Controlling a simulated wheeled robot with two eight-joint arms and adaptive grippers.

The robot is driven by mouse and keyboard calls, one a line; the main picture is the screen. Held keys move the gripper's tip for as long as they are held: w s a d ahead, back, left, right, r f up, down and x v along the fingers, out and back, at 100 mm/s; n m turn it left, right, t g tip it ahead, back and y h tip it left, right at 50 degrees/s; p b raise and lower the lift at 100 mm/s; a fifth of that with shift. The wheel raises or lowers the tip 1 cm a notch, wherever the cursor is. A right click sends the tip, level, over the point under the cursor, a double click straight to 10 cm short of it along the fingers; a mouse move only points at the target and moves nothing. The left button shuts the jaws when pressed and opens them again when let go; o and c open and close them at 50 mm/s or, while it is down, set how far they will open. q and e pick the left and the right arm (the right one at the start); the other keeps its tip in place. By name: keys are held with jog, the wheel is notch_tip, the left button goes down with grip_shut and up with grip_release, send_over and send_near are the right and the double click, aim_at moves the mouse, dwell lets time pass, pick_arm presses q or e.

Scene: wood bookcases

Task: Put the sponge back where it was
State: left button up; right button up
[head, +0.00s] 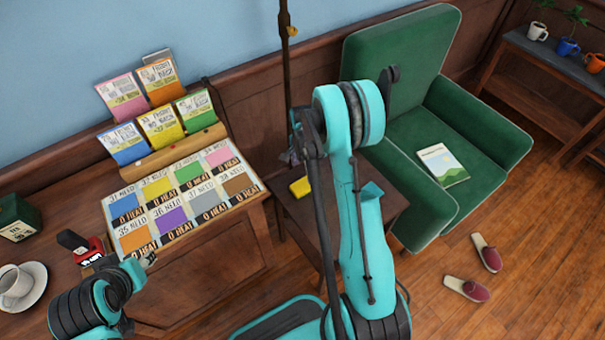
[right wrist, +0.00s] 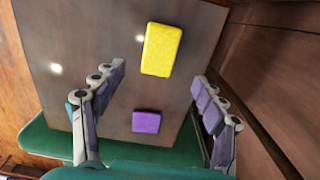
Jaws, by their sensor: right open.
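A yellow sponge-like block (head: 300,187) lies on a small dark side table (head: 385,197). In the right wrist view the yellow block (right wrist: 162,49) lies flat on the tabletop (right wrist: 90,30), with a smaller purple block (right wrist: 146,122) apart from it. I cannot tell which block the task means. My right gripper (right wrist: 159,82) is open and empty above the table, its fingers spread on either side of the blocks. In the head view the right gripper (head: 293,155) is mostly behind my arm. My left gripper (head: 147,261) is at the desk's front edge, its jaws unclear.
A desk (head: 200,285) carries coloured cards, a red-and-black object (head: 85,246) and a cup on a saucer (head: 22,284). A green armchair (head: 400,55) with a book (head: 443,165) stands right of the side table. Slippers (head: 467,289) lie on the floor.

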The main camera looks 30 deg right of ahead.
jog(key=s+a+r+n+t, duration=0.2)
jog(key=s+a+r+n, duration=0.15)
jog(key=r, duration=0.55)
jog(key=s+a+r+n+t, duration=0.15)
jog(key=a+r+n, duration=0.25)
jog(key=r, duration=0.6)
jog(key=s+a+r+n+t, duration=0.2)
jog(key=s+a+r+n, duration=0.1)
jog(key=s, duration=0.4)
jog(key=s+a+r+n+t, duration=0.1)
jog(key=s+a+r+n, duration=0.2)
jog(key=s+a+n, duration=0.2)
jog(key=shift+s+n+t, duration=0.35)
jog(key=shift+s+n, duration=0.5)
jog(key=shift+s, duration=0.1)
